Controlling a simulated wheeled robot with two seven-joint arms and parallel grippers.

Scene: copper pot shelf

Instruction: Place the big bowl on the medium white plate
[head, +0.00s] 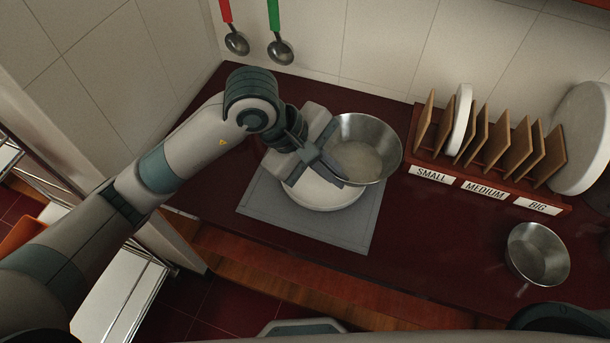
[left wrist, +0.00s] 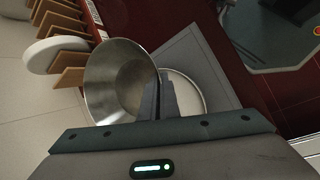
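The big steel bowl (head: 372,135) is at the middle of the head view, and it also shows in the left wrist view (left wrist: 108,95). My left gripper (head: 333,165) is shut on the bowl's near-left rim, and its fingers (left wrist: 157,98) show in the left wrist view. The bowl looks tilted. A white plate (head: 318,196) lies on a grey mat, partly hidden by the gripper and bowl. It also shows in the left wrist view (left wrist: 190,92). The bowl is off to the plate's far right side, seemingly above it; contact cannot be told. My right gripper is not in view.
The grey mat (head: 275,218) lies on the dark red counter. A wooden rack (head: 492,170) labelled SMALL, MEDIUM and BIG holds a white plate (head: 461,120). A large white plate (head: 585,140) stands at its right. A smaller steel bowl (head: 538,254) sits front right. Ladles (head: 280,50) hang behind.

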